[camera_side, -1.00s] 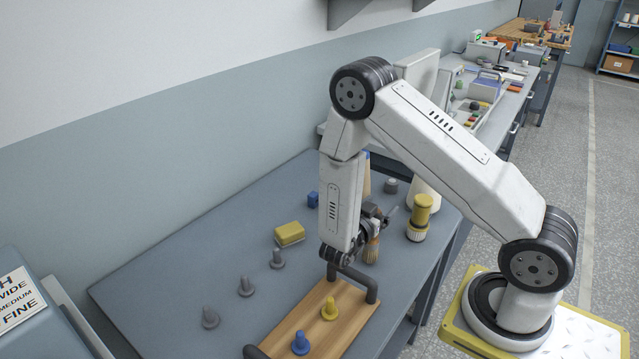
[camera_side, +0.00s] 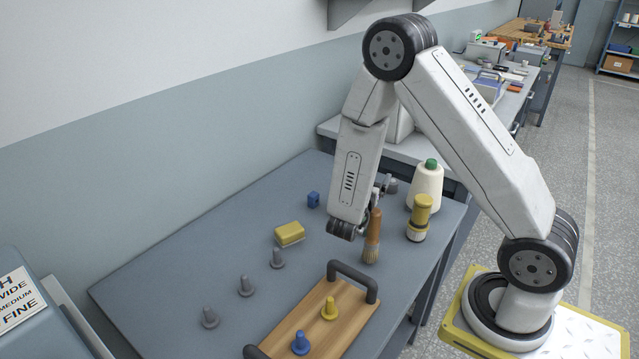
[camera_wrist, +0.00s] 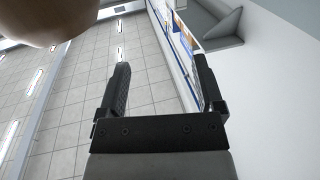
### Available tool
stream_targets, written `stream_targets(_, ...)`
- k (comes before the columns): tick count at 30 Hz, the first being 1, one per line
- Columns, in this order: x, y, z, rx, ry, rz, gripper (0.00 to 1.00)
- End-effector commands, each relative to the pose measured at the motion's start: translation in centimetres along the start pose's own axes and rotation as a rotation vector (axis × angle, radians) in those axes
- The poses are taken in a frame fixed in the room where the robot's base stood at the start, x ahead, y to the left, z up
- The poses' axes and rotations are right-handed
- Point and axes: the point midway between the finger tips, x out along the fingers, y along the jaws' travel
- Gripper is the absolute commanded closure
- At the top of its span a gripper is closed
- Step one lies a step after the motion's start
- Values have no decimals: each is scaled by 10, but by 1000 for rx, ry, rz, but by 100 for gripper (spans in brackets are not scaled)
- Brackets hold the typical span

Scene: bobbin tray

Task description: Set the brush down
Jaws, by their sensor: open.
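The brush (camera_side: 372,238) stands upright on the grey bench, bristles down and wooden handle up, just behind the wooden tray (camera_side: 341,312). My gripper (camera_wrist: 161,85) is open in the wrist view, with nothing between its fingers. In the side view it is mostly hidden behind my arm's last link, a little above and behind the brush handle, apart from it as far as I can tell. A blurred brown rounded shape (camera_wrist: 50,18) fills the wrist view's upper left corner; it may be the handle's end.
A yellow block (camera_side: 289,233), a blue block (camera_side: 313,200) and grey pegs (camera_side: 246,286) are left. The tray holds a blue (camera_side: 300,343) and a yellow bobbin (camera_side: 329,308).

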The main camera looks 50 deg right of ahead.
Motion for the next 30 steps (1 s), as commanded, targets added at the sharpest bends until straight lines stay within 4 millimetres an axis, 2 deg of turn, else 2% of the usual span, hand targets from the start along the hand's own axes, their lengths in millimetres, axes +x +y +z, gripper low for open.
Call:
stream_targets(14,5,-32,-7,1,2,-243,14)
stream_targets(30,-2,-64,-14,0,4,-515,14)
